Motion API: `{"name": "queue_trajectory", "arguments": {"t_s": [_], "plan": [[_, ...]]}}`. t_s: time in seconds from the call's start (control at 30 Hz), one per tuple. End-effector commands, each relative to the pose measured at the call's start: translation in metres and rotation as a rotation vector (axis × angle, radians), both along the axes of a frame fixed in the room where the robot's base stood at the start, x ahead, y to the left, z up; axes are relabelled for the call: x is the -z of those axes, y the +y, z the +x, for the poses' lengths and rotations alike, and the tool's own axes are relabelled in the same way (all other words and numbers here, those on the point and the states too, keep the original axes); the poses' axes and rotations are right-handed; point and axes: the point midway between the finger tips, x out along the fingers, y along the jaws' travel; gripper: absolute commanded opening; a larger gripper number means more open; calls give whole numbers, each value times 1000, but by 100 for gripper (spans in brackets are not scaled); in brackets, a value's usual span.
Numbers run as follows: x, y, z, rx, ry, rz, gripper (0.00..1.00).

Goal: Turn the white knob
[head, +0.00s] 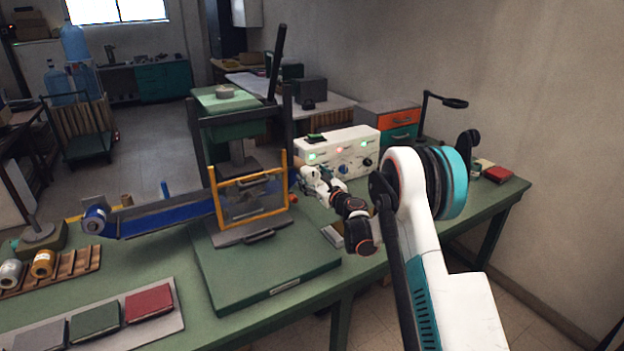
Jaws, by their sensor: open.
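A white control box (362,143) stands on the green workbench, against the wall side. Its front panel carries small lit indicators, a blue knob (343,169) and a dark knob (367,162). I cannot make out a white knob clearly; the lower left of the panel is partly covered by my gripper. My gripper (307,174) is open, in front of the lower left part of the panel. Its fingertips are small here, and I cannot tell whether they touch anything.
A press with a yellow-framed clear guard (250,198) stands close left of my gripper. A blue conveyor (165,216) runs left from it. Red and green covers (148,303) lie at the front left. A drawer unit (392,120) stands behind the box.

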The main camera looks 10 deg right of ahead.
Motion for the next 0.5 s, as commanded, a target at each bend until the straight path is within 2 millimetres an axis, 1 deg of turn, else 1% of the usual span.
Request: {"name": "queue_trajectory", "arguments": {"t_s": [0.13, 0.4, 0.43, 0.47, 0.5], "plan": [[0, 3, 7, -1, 0, 0, 69], [0, 3, 8, 0, 0, 0, 69], [0, 3, 8, 0, 0, 0, 64], [0, 3, 8, 0, 0, 0, 58], [0, 3, 8, 0, 0, 0, 49]]}}
